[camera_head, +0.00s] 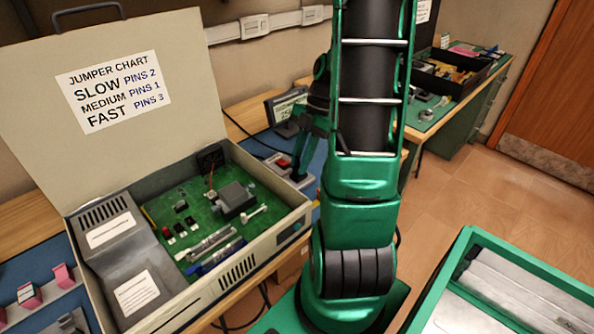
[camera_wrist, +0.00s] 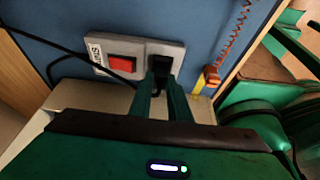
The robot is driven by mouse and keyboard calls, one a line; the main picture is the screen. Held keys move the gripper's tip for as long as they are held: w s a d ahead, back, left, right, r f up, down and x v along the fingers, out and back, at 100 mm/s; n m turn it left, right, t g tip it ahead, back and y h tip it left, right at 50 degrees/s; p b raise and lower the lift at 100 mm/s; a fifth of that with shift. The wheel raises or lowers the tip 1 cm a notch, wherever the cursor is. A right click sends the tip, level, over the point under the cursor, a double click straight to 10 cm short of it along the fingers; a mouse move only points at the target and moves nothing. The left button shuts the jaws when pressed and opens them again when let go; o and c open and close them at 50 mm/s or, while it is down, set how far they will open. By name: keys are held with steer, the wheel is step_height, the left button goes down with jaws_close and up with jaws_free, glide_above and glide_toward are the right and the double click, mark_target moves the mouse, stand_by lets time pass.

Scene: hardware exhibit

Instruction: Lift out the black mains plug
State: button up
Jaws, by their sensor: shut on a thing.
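The black mains plug (camera_wrist: 160,66) is at the right half of a grey socket block (camera_wrist: 165,48) in the wrist view. The block has a red rocker switch (camera_wrist: 124,63) on its left half. My gripper (camera_wrist: 160,92) is shut on the plug, with its green fingers on either side of the plug body. I cannot tell whether the plug's pins are fully seated. In the head view the socket block (camera_head: 299,182) and red switch (camera_head: 283,163) show beside my gripper (camera_head: 297,172); the plug is hidden there by my arm.
An orange-and-yellow tool (camera_wrist: 208,82) lies right of the block. An open equipment case (camera_head: 265,235) with a green circuit board (camera_head: 190,200) stands left of my arm. A small display (camera_head: 284,106) stands behind.

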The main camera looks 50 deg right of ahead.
steer(key=shift+r, duration=0.15)
step_height(320, 180, up, 4)
steer(key=shift+a+r, duration=0.1)
steer(key=shift+r, duration=0.05)
steer(key=s+a+r, duration=0.1)
steer(key=a+r, duration=0.5)
steer(key=a, duration=0.5)
steer(key=shift+s+a+r, duration=0.2)
steer(key=shift+s+r, duration=0.05)
